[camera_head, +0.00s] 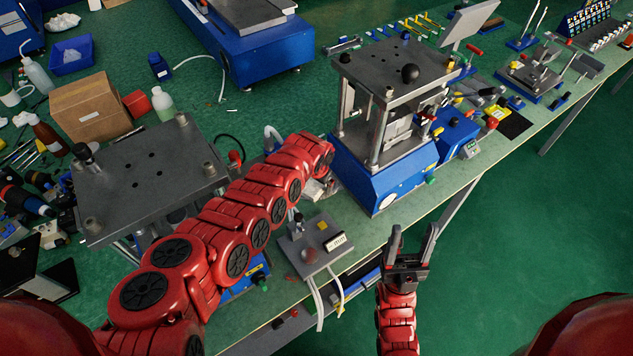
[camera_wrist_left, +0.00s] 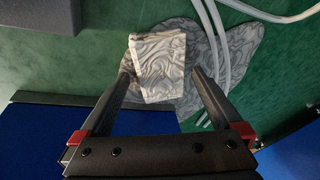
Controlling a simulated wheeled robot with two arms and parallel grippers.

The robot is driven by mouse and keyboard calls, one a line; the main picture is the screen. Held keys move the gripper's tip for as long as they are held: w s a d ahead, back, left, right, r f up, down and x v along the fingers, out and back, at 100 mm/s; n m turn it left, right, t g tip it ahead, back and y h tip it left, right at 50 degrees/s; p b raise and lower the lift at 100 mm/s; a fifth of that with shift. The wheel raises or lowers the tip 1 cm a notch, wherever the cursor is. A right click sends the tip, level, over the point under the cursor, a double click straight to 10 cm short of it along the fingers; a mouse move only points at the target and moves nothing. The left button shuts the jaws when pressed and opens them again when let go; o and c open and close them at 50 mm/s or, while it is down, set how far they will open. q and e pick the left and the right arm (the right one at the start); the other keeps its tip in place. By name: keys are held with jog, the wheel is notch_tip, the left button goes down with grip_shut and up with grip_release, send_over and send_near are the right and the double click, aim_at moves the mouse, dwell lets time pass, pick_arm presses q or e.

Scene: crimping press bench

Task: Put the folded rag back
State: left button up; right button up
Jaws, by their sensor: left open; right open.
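The folded rag (camera_wrist_left: 158,62), pale with grey wavy markings, lies in the left wrist view over a larger, darker patterned patch (camera_wrist_left: 222,62) on the green bench. My left gripper (camera_wrist_left: 160,78) is open, with its two fingers around the rag's sides in that view; I cannot tell whether they touch it. In the head view a pale bit of cloth (camera_head: 314,190) shows below the end of my left arm, which hides most of that spot and the left fingers. My right gripper (camera_head: 414,240) is open and empty, in front of the bench edge over the floor.
A blue-based press (camera_head: 385,165) stands right of my left arm's end. Another press (camera_head: 150,175) stands to the left, partly behind the arm. A cardboard box (camera_head: 92,108) stands far left.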

pick_arm(q)
jog(key=p+v, duration=1.2)
jog(key=p, duration=0.4)
jog(key=shift+r, duration=0.1)
